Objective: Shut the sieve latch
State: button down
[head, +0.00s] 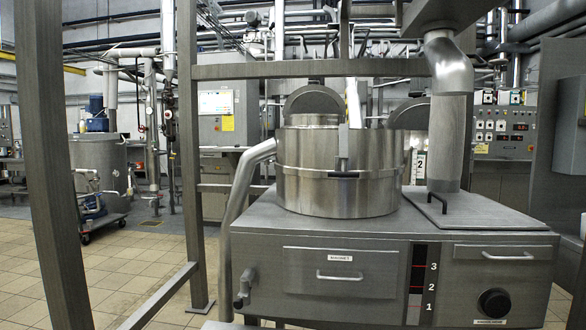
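The sieve (310,190) is a round steel drum on top of a grey steel cabinet, in the middle right of the head view. A thin band (300,170) runs around its side. What looks like the sieve latch (343,147) is a small upright grey plate at the front of the drum, with a dark bar just below it on the band. It is too small to tell whether the latch is open or shut. My gripper is not in view.
The cabinet (285,228) has a handled drawer front, a dark numbered strip and a black knob (494,303). A bent pipe (242,190) runs left of the sieve, a thick duct (447,130) right. A steel post (50,170) stands at left. Tiled floor (130,265) is open between.

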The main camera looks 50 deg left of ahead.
aim_at(343, 131)
jog(key=u, duration=1.55)
